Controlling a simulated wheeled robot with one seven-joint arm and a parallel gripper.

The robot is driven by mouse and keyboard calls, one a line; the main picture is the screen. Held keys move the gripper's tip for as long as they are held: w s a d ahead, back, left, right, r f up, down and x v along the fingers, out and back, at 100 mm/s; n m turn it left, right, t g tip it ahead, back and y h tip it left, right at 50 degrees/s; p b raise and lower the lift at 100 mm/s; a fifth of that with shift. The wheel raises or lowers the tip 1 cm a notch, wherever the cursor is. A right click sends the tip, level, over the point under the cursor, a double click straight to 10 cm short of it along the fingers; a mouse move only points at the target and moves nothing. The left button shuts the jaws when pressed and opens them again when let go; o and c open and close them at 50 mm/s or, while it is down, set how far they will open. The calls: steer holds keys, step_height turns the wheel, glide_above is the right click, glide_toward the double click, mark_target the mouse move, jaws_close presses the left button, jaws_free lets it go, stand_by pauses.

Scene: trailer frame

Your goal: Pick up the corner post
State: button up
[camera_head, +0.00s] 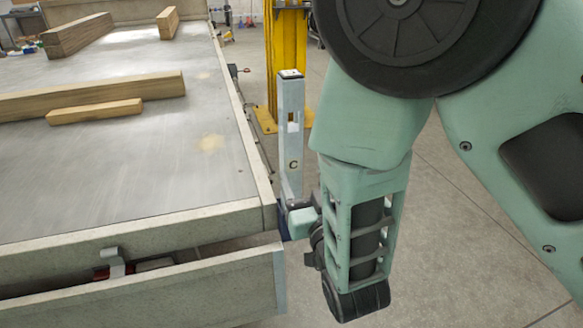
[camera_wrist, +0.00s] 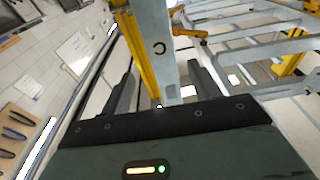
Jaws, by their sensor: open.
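The corner post (camera_head: 291,150) is a light grey upright bar marked with a dark "C". It stands at the near right corner of the trailer bed (camera_head: 130,180), and my arm partly hides its lower end in the head view. In the wrist view the post (camera_wrist: 153,45) runs down the middle, between the two dark fingers of my gripper (camera_wrist: 160,72). The fingers are open, with a gap showing on each side of the post. In the head view my gripper is mostly hidden by my arm, low beside the post.
Several wooden beams (camera_head: 95,97) lie on the bed. A hinged side board (camera_head: 150,292) hangs along the near edge. A yellow column (camera_head: 286,60) stands behind the post. A grey rack (camera_wrist: 260,50) shows at right in the wrist view. Floor at right is clear.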

mark_target(288, 144)
steer(key=x, duration=1)
steer(key=shift+a+p, duration=0.25)
steer(key=shift+p, duration=0.05)
jaws_close()
steer(key=shift+r, duration=0.1)
step_height(288, 144, up, 18)
steer(key=shift+f+p, duration=0.1)
steer(key=shift+p, duration=1.05)
